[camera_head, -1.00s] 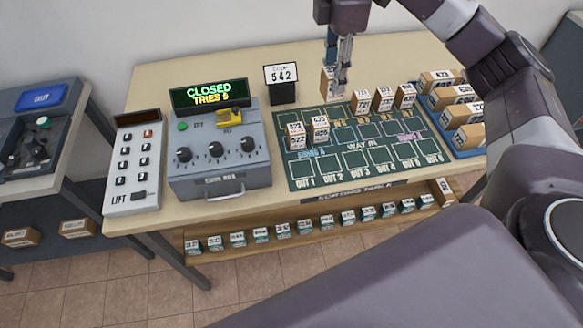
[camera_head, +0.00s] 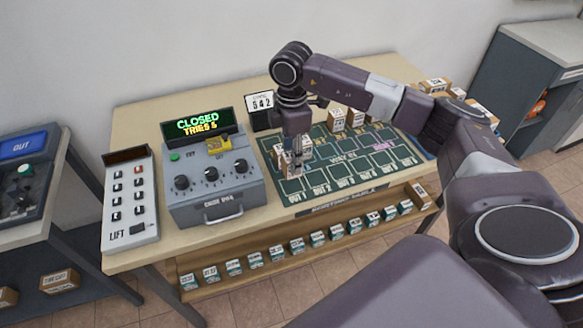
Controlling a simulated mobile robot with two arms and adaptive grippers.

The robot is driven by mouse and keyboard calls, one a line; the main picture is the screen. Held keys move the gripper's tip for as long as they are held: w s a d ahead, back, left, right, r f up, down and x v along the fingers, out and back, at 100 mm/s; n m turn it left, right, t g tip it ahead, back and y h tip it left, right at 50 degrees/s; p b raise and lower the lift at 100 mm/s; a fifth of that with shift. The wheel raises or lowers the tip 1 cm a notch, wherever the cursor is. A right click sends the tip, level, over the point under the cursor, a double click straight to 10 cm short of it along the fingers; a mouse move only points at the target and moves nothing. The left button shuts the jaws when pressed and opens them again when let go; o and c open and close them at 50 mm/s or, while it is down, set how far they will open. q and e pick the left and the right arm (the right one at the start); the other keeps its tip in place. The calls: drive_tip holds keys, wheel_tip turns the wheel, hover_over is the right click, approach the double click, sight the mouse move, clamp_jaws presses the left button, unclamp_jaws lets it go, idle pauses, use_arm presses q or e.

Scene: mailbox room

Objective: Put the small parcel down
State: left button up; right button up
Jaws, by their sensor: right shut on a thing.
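My right gripper (camera_head: 298,152) points down over the left part of the dark green sorting mat (camera_head: 340,182). It is shut on a small brown parcel among the fingers, mostly hidden by them. A small brown parcel with a white label (camera_head: 284,162) shows just left of the fingers, close against them. I cannot tell whether the held parcel touches the mat or which label it bears. My left gripper is not in view.
Several parcels (camera_head: 336,119) stand at the mat's back, partly behind my right arm. Left of the mat are a grey control box (camera_head: 212,185) reading CLOSED, TRIES 5, and a number sign (camera_head: 260,103). A shelf of small parcels (camera_head: 297,245) runs below the front edge.

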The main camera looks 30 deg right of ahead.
drive_tip(key=shift+f, duration=0.75)
wheel_tip(320, 180, down, 3)
drive_tip(key=shift+f+p, duration=0.2)
drive_tip(key=shift+p, duration=0.3)
drive_tip(key=shift+f, duration=0.25)
drive_tip(key=shift+d, duration=0.1)
drive_tip(key=shift+f, duration=0.2)
drive_tip(key=o, duration=0.9)
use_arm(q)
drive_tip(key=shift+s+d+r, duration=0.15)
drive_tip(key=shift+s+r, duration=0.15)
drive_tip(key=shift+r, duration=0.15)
use_arm(e)
drive_tip(key=o, duration=0.3)
